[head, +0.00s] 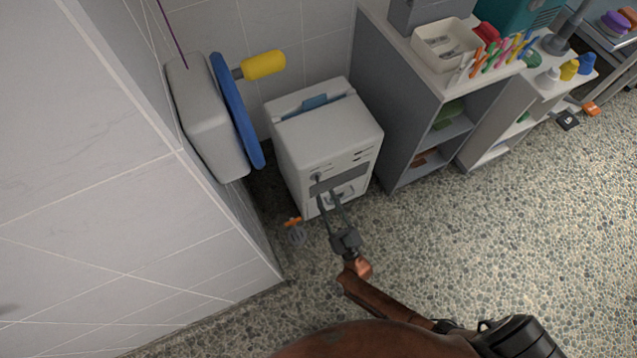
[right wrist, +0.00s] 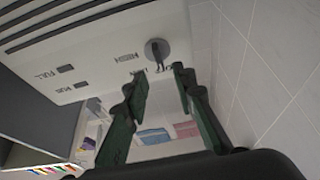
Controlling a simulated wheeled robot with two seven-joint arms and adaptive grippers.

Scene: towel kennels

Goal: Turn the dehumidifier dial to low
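The dehumidifier (head: 325,140) is a white box with a blue handle on top, standing on the floor between the wall and a grey shelf unit. Its dial (head: 316,178) is a small grey knob on the front panel. In the right wrist view the dial (right wrist: 155,46) is round and grey with a dark pointer; small labels, one reading HIGH, sit beside it. My right gripper (head: 329,194) is in front of the panel. In the right wrist view its fingers (right wrist: 159,73) are apart, tips close to the dial; contact cannot be told. My left gripper is not in view.
A grey wall-mounted box (head: 206,115) with a blue panel (head: 238,112) and a yellow handle (head: 264,65) is at left. The shelf unit (head: 392,100) stands close on the right. A small orange and grey item (head: 294,232) lies on the floor. The pebbled floor (head: 480,240) is open at right.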

